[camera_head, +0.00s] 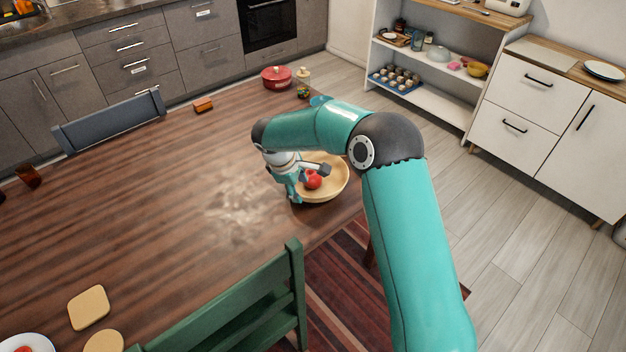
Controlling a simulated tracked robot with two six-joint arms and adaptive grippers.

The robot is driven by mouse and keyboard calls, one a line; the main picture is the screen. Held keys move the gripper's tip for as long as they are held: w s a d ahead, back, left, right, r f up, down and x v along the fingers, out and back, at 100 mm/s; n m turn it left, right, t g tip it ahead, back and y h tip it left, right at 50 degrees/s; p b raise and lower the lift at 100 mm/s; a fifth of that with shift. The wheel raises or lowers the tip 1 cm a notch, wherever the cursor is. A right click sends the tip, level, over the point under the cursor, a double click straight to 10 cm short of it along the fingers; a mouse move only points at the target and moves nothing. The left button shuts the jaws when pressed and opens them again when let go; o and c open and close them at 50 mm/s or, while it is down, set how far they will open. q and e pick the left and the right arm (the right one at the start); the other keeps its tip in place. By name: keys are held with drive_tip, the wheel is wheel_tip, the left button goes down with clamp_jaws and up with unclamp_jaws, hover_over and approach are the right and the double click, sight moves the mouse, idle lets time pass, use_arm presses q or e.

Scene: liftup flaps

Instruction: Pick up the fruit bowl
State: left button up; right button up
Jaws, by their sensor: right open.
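The fruit bowl (336,185) is a round, shallow, light wooden bowl near the right edge of the dark wooden table (200,180). Red fruit (313,181) lies in it. My right gripper (308,183) is open at the bowl's left side, with one finger reaching over the bowl and another part at its left rim. Whether it touches the rim I cannot tell. My left gripper is not in view.
A red pot (276,77) and small jars (303,82) stand at the table's far end. A green chair (250,310) stands at the near edge and a dark chair (112,120) at the far side. The table's middle is clear.

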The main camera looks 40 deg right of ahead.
sight(305, 194)
drive_tip(key=shift+d+p+x, duration=0.2)
drive_tip(key=shift+p+x, duration=0.55)
drive_tip(key=shift+x, duration=2.7)
drive_tip(key=shift+s, duration=0.1)
drive_tip(key=shift+r, duration=0.1)
clamp_jaws()
